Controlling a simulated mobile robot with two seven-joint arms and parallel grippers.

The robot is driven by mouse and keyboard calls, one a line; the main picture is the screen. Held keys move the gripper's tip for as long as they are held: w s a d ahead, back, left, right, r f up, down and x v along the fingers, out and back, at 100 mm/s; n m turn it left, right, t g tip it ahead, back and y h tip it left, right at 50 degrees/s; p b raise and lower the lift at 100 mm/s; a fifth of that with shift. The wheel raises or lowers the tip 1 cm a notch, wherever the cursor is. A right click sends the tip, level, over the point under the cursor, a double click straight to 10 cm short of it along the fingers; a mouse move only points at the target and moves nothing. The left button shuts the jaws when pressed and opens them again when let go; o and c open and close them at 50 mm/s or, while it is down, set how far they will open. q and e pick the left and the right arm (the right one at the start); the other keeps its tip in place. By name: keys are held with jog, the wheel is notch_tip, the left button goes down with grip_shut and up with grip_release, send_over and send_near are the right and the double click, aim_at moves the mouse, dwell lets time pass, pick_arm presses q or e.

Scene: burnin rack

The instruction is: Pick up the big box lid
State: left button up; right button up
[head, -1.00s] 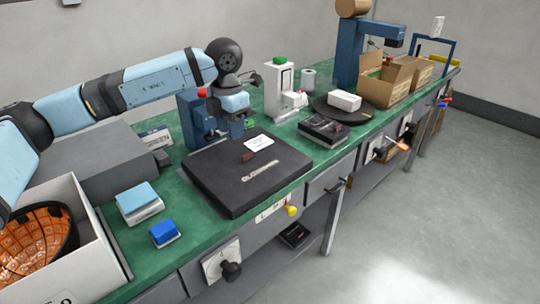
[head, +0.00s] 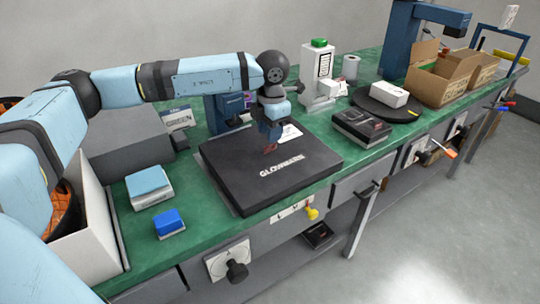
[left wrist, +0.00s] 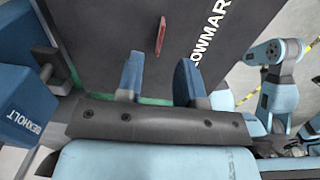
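The big box lid (head: 235,180) is a flat black slab with white GLOWMARK lettering, lying on the green bench. A small red tab (head: 270,149) stands up from its top. My left gripper (head: 269,137) is above the lid, close to the tab. In the left wrist view its two blue fingers (left wrist: 159,78) are spread with nothing between them. The red tab (left wrist: 160,36) stands a little beyond the fingertips, roughly in line with the gap. The lid (left wrist: 100,30) fills much of that view. My right gripper is not seen in either view.
A blue box (head: 169,221) and a blue-topped stack (head: 148,184) sit left of the lid. A black device (head: 361,124), a turntable with a white box (head: 388,95) and an open carton (head: 437,82) stand to the right. A white dispenser (head: 318,80) is behind.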

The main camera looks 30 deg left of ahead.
aim_at(270, 153)
pick_arm(q)
notch_tip(270, 153, down, 4)
jog(key=shift+w+f+b, duration=0.1)
jog(key=shift+w+b, duration=0.05)
jog(key=shift+b, duration=0.4)
jog(key=shift+a+f, duration=0.1)
jog(key=shift+f, duration=0.5)
jog(key=shift+r, duration=0.1)
grip_shut()
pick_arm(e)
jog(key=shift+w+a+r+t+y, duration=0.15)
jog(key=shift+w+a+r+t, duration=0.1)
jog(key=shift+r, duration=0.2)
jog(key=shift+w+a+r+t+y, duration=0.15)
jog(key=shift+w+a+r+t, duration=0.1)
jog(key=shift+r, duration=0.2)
